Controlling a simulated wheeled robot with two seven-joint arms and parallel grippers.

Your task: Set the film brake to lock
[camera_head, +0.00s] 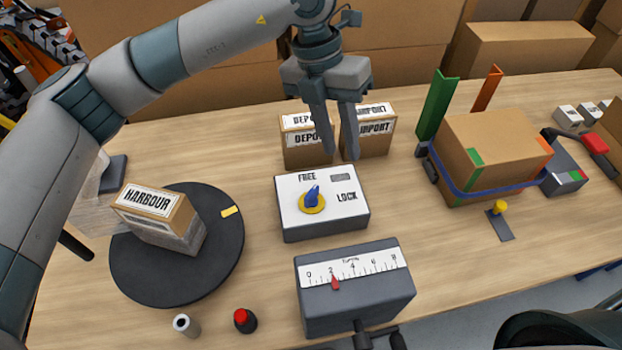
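The film brake is a grey box with a white top plate (345,212), marked FREE at the top and LOCK at the right. Its blue knob (311,197) sits on a yellow disc, and its narrow end points up towards FREE. My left gripper (341,155) hangs above and behind the brake box, pointing down. Its two fingers are apart with nothing between them, clear of the knob. It partly hides the two cartons behind. My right gripper is not in view.
A carton labelled HARBOUR (158,215) stands on a black turntable (130,275) at left. A grey dial box (355,305) with a red pointer stands in front of the brake. Two labelled cartons (307,155) stand behind it. A strapped carton (490,150) is at right.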

